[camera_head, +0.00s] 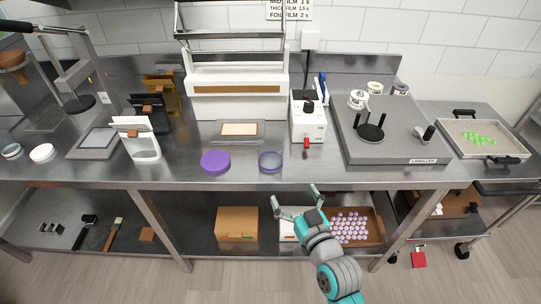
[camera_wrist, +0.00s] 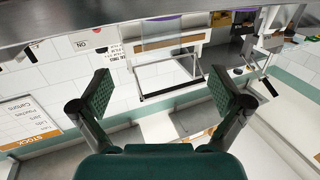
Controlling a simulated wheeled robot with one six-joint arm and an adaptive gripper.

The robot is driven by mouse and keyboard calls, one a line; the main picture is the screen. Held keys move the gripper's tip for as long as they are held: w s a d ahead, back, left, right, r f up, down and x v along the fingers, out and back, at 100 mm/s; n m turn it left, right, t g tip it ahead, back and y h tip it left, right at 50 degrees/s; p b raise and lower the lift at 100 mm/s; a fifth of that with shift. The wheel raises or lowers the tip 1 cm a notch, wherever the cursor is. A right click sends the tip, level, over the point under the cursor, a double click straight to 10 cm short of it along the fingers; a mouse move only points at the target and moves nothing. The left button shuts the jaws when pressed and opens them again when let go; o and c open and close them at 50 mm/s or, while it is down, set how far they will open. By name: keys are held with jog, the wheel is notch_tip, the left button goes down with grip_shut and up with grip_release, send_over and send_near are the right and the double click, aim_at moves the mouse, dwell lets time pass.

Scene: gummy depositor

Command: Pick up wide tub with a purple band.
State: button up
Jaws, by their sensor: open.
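A low, wide round tub (camera_head: 270,161) with a dark bluish-purple rim stands on the steel counter near its front edge. I cannot make out a separate band on it at this size. A flat purple round piece (camera_head: 215,161), perhaps a lid, lies to its left. My gripper (camera_head: 298,201) is in front of and below the counter edge, to the lower right of the tub, apart from it. Its fingers are spread and empty, as the wrist view (camera_wrist: 163,92) also shows. The tub is not recognisable in the wrist view.
The counter (camera_head: 185,172) front edge lies between my gripper and the tub. Behind the tub are a pad (camera_head: 239,129) and a white box device (camera_head: 308,122) with a red-handled tool. A labeller (camera_head: 405,145) stands right. The lower shelf holds a cardboard box (camera_head: 237,222) and a tray of purple-topped items.

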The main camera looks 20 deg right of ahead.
aim_at(276, 156)
jog(key=shift+w+a+r, duration=0.15)
jog(key=shift+w+r, duration=0.4)
jog(key=shift+w, duration=1.95)
jog(key=shift+w+a+r, duration=0.15)
jog(key=shift+w+r, duration=0.35)
jog(key=shift+w, duration=1.95)
jog(key=shift+w+a+r, duration=0.15)
jog(key=shift+w+r, duration=0.4)
jog(key=shift+w, duration=1.95)
jog(key=c, duration=1)
